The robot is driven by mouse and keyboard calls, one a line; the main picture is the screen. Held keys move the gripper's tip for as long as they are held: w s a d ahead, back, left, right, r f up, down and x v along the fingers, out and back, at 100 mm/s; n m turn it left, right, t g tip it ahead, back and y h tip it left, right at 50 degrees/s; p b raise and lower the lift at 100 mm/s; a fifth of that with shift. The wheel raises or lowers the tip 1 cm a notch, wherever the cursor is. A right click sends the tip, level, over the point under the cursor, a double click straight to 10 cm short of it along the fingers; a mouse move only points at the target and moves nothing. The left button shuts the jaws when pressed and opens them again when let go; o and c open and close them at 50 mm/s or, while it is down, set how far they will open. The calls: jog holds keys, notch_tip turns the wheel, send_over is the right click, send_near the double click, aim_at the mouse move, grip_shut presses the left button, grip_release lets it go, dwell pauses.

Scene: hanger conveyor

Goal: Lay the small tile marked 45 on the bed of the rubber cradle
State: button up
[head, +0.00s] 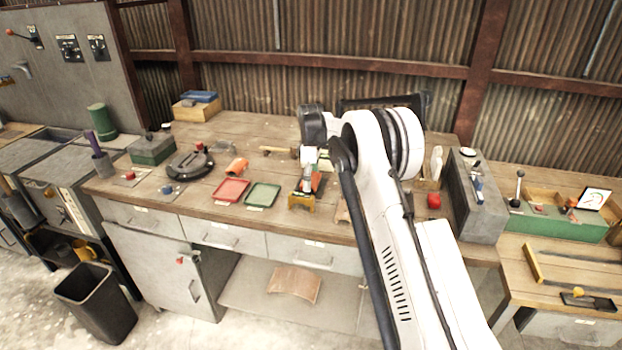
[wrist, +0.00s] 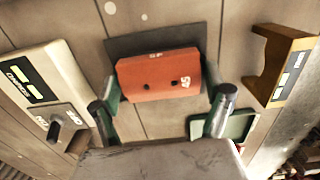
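The small orange tile marked 45 (wrist: 158,78) lies between the two fingers of my gripper (wrist: 160,92), which press its two ends in the wrist view. In the head view the tile (head: 317,182) shows just below my gripper (head: 308,174). A yellow-brown cradle (wrist: 273,66) with a curved hollow stands apart at the right of the wrist view. It also stands near the front of the bench in the head view (head: 302,203). Its label is too small to read. A dark grey flat thing (wrist: 160,42) shows behind the tile; I cannot tell whether it is the rubber cradle.
A green tray (head: 262,195) and a red tray (head: 230,190) lie left of the yellow-brown cradle. A pale labelled device (wrist: 35,72) stands close at the left in the wrist view. Another orange piece (head: 237,166) lies farther left. My arm hides the bench's right middle.

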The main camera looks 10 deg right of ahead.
jog(key=shift+o, duration=1.2)
notch_tip(320, 180, up, 12)
jog(key=shift+s+r, duration=0.1)
jog(key=s+r+m+t+b, duration=0.25)
jog(key=s+r+m, duration=0.25)
jog(key=s+r, duration=1.15)
jog(key=s+m+t, duration=0.2)
jog(key=s+m, duration=0.1)
jog(key=s, duration=1.5)
jog(key=s+f+m+t+b, duration=0.1)
jog(key=s+f+m, duration=0.1)
jog(key=s+f, duration=0.3)
jog(key=s+f+m+t, duration=0.1)
jog(key=s+f, duration=0.5)
jog(key=s, duration=0.8)
jog(key=shift+s+f+m+t+b, duration=0.3)
jog(key=shift+m+t+b, duration=0.1)
jog(key=shift+m, duration=0.5)
